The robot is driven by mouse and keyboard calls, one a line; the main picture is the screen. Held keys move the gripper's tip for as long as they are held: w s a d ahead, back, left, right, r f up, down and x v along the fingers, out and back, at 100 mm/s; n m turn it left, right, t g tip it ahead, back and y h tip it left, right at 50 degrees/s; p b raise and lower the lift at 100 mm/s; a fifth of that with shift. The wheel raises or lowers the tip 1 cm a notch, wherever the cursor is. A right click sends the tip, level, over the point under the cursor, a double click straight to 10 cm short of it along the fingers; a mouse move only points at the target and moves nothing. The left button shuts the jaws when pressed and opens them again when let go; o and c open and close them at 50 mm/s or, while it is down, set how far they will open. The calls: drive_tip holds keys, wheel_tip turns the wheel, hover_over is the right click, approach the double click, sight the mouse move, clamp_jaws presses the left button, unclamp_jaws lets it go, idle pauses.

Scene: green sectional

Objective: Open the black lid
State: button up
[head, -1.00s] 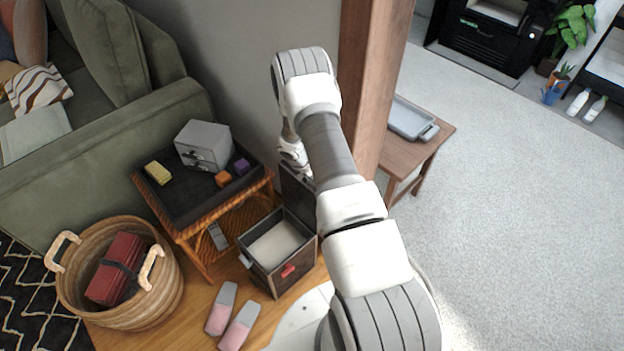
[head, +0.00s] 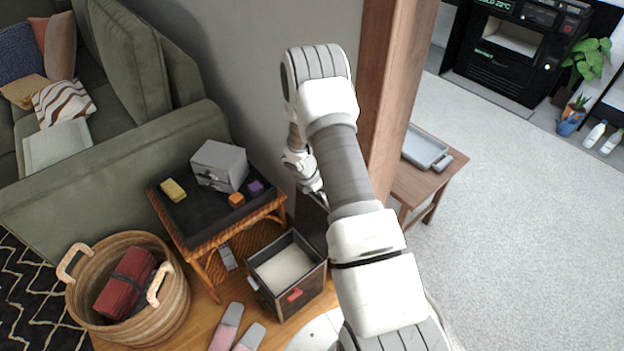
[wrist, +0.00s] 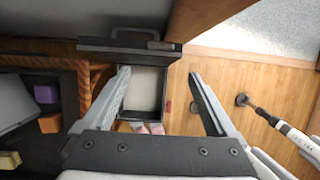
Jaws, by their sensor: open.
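The black lid (head: 313,207) stands raised at the back edge of its dark box (head: 262,291), by the wall, partly hidden behind my arm. The box is open on top and shows a pale inside, with a red patch on its front. In the wrist view the lid (wrist: 125,48) shows nearly edge-on with a handle, just beyond the fingertips. My gripper (wrist: 158,74) is open and empty, its fingers spread above the box (wrist: 145,92). In the head view my gripper is close to the lid, its fingertips mostly hidden; I cannot tell whether it touches.
A wicker side table (head: 200,238) with a grey drawer box (head: 219,165) and small blocks stands left of the box. A basket (head: 130,290) and pink slippers (head: 228,326) are on the floor. A wooden post (head: 385,100) rises close to my arm. Open carpet lies to the right.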

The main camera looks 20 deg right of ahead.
drive_tip(key=w+p+v, duration=0.1)
drive_tip(key=v, duration=0.8)
drive_tip(key=shift+s+r, duration=0.25)
drive_tip(key=shift+s, duration=0.25)
drive_tip(key=shift+a, duration=0.1)
drive_tip(key=s+a+r+m+t+p, duration=0.1)
drive_tip(key=s+r+m, duration=0.25)
drive_tip(key=r, duration=0.55)
drive_tip(key=s+a+r+m+p, duration=0.15)
drive_tip(key=r+m, duration=0.25)
drive_tip(key=r, duration=0.6)
drive_tip(key=s+a+r+m+t, duration=0.1)
drive_tip(key=s+a+r+m, duration=0.15)
drive_tip(key=r, duration=0.65)
drive_tip(key=s+a+r+m+y+p, duration=0.1)
drive_tip(key=s+a+r+m, duration=0.1)
drive_tip(key=s, duration=0.4)
drive_tip(key=s+a+r+m+t+y, duration=0.1)
drive_tip(key=s+a+r+m, duration=0.2)
drive_tip(key=s+r+m, duration=0.2)
drive_tip(key=s+a+r+m+t+y+p, duration=0.1)
drive_tip(key=s+a+r+m, duration=0.2)
drive_tip(key=s, duration=0.6)
wheel_tip(320, 180, up, 3)
drive_tip(key=shift+f+m+y+p, duration=0.15)
drive_tip(key=shift+m+y+p, duration=0.25)
drive_tip(key=shift+m, duration=0.2)
